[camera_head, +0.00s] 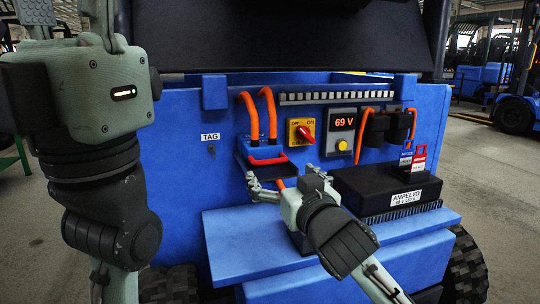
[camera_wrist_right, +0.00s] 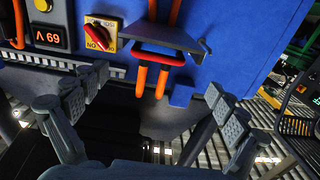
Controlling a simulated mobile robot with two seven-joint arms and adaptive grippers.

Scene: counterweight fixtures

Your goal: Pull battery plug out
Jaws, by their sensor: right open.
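The battery plug (camera_head: 268,146) is a blue block with a red handle (camera_head: 267,160) on the front of the blue truck body. Two orange cables (camera_head: 251,115) enter it from above. In the wrist view, turned upside down, the red handle (camera_wrist_right: 160,59) and cables also show. My right gripper (camera_head: 284,177) is open and empty, just below the handle in the head view. Its spread fingers in the wrist view (camera_wrist_right: 157,84) stand to both sides of the cables, apart from the handle. My left arm is at the left; its gripper fingers are not in view.
Right of the plug are a red-and-yellow rotary switch (camera_head: 301,132) and a 69 V display (camera_head: 343,122). A black box labelled AMPELVO (camera_head: 385,185) sits on the blue step (camera_head: 240,245). A TAG label (camera_head: 210,137) is left of the plug.

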